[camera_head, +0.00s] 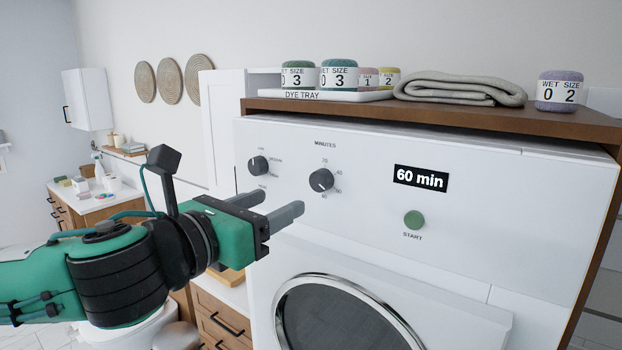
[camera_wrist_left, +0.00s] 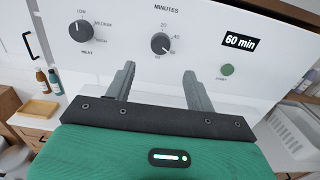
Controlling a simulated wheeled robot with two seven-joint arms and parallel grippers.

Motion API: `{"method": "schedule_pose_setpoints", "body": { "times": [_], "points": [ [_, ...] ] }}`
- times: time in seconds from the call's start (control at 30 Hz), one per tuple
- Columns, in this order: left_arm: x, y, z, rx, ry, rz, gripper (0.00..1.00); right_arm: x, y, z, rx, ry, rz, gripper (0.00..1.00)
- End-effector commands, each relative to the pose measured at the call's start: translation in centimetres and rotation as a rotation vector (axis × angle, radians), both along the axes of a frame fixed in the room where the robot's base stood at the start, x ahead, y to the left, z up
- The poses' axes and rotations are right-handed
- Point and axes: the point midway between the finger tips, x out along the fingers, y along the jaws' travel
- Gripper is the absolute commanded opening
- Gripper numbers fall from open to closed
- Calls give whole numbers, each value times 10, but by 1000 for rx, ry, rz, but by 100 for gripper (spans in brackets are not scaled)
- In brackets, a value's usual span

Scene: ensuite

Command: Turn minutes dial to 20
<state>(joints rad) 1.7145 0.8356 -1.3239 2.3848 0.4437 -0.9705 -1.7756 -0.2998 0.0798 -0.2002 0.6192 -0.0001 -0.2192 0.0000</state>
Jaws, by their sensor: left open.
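The minutes dial (camera_head: 321,180) is a black knob with a white pointer mark on the white dryer panel, under the label MINUTES. Its pointer faces the lower right, toward the 60 mark. The display (camera_head: 420,179) reads "60 min". The dial also shows in the left wrist view (camera_wrist_left: 160,43), ahead of and between my fingers. My left gripper (camera_head: 285,208) is open and empty, in front of the panel below and left of the dial, apart from it. My right gripper is in neither view.
A heat dial (camera_head: 258,165) sits left of the minutes dial, and a green start button (camera_head: 414,220) sits to its right. The round dryer door (camera_head: 345,318) is below.

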Motion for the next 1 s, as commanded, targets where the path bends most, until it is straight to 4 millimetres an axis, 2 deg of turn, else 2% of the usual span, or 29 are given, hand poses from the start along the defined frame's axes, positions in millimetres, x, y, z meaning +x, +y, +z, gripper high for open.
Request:
{"method": "schedule_pose_setpoints", "body": {
  "times": [0.03, 0.1, 0.4, 0.6, 0.9, 1.0],
  "points": [
    [10, -8, 4, 1, 4, -2, 55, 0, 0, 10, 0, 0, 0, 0],
    [22, -17, 4, 0, 5, -2, 55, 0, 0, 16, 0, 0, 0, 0],
    [66, -48, 3, -1, 3, 0, 55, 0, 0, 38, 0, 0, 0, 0],
    [78, -57, 1, -2, 1, -1, 55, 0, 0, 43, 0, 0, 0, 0],
    [79, -58, 0, -2, 1, -1, 55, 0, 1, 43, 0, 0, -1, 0],
    [79, -58, 0, -2, 1, -1, 35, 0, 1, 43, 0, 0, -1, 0]
  ]
}}
